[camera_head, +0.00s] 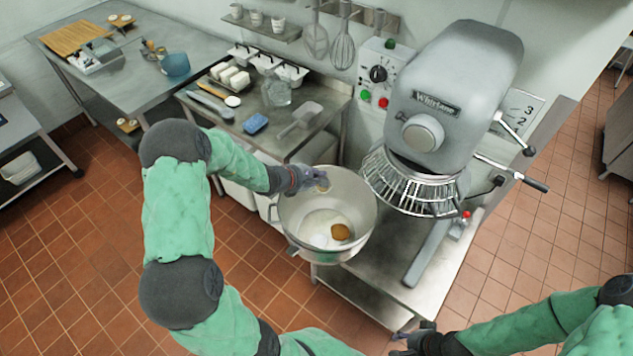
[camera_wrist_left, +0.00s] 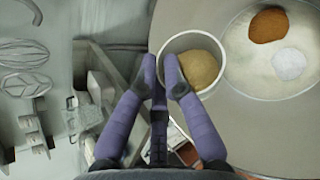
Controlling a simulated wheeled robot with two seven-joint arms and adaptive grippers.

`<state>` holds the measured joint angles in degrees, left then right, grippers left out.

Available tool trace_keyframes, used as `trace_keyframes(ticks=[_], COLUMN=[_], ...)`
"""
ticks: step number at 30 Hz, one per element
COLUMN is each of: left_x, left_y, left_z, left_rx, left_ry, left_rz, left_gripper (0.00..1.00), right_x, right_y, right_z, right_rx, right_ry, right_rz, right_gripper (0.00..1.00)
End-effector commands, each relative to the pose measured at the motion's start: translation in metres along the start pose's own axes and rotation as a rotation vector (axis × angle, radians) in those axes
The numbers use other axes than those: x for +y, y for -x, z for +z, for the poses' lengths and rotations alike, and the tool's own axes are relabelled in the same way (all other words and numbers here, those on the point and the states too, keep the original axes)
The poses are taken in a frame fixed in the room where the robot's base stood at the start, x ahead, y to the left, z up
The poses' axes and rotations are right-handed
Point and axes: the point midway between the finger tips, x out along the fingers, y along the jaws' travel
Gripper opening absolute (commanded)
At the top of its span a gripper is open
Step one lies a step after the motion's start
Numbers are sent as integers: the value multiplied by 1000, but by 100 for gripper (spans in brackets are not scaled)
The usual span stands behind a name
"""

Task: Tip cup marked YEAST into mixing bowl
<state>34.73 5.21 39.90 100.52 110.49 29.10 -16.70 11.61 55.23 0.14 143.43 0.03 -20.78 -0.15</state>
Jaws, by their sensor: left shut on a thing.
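My left gripper (camera_head: 312,179) is at the bowl's back left rim, shut on a small white cup. In the left wrist view the cup (camera_wrist_left: 164,45) shows tan powder inside, and my fingers (camera_wrist_left: 162,75) grip its wall. The cup is above the bowl's edge and looks roughly upright; its marking is hidden. My right gripper (camera_head: 412,340) is low at the bottom right, away from the bowl, its fingers unclear.
The grey mixer (camera_head: 455,85) with its wire guard (camera_head: 410,185) stands right of the bowl. A shelf (camera_head: 262,28) holds several small cups. Tiled floor is clear at left.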

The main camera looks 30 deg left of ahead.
Motion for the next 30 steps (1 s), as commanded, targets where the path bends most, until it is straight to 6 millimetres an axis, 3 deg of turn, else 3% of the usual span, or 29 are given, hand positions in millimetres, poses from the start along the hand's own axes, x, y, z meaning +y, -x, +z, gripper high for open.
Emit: trace_keyframes(ticks=[1, 30], left_x=[-2, -8], left_y=[-2, -2], left_z=[-2, 7], left_rx=[7, 121], left_ry=[-17, -249], left_rz=[11, 133], left_gripper=[0, 0], right_x=[4, 43], right_y=[-11, -120], right_z=[0, -5], right_rx=[0, 0], right_ry=[0, 0], right_rz=[0, 0], right_gripper=[40, 40])
